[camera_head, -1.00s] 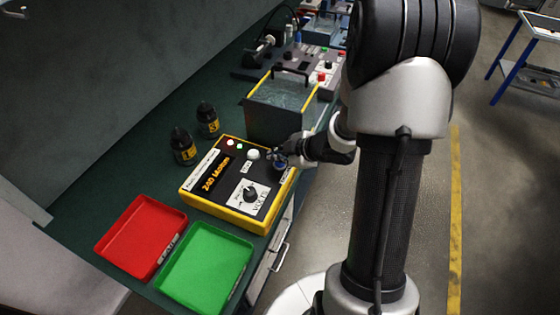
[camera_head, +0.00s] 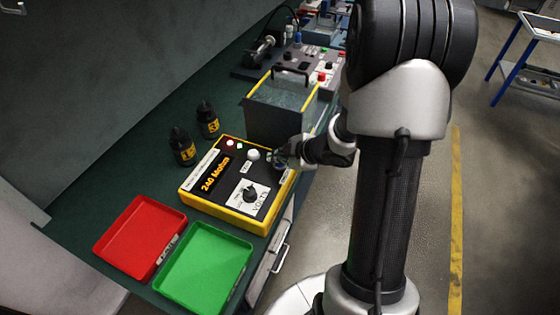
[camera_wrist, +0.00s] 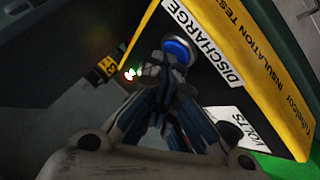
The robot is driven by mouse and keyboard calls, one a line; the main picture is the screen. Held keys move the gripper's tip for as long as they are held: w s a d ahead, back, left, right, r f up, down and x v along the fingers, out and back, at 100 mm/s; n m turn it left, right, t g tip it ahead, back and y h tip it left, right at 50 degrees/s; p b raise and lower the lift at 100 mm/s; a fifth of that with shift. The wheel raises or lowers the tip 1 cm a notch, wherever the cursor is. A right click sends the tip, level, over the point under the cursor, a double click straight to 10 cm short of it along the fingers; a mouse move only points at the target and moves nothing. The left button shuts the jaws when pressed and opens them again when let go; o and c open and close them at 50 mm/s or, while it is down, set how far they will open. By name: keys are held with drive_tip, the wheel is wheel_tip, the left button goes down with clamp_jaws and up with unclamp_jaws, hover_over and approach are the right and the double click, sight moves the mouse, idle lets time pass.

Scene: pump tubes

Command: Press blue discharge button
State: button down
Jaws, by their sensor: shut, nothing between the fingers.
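The yellow-edged insulation tester (camera_head: 228,178) sits on the green bench, its display reading 240 in orange. Its blue discharge button (camera_wrist: 177,48) shows in the wrist view beside the white DISCHARGE label (camera_wrist: 203,42). In the head view my gripper mostly covers the button. My gripper (camera_head: 284,156) is over the tester's right corner. In the wrist view my gripper (camera_wrist: 172,82) is shut and empty, its tips right by the button's near side. I cannot tell whether they touch it.
A red tray (camera_head: 140,236) and a green tray (camera_head: 205,268) lie in front of the tester. Two dark bottles (camera_head: 183,147) stand to its left. A yellow-rimmed tank (camera_head: 280,115) stands close behind my gripper. A panel with knobs (camera_head: 310,65) is farther back.

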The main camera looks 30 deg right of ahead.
sight(278, 165)
drive_tip(key=shift+r+p, duration=1.05)
drive_tip(key=shift+p, duration=0.05)
wheel_tip(278, 165, up, 5)
drive_tip(key=p, duration=0.5)
idle(0.5)
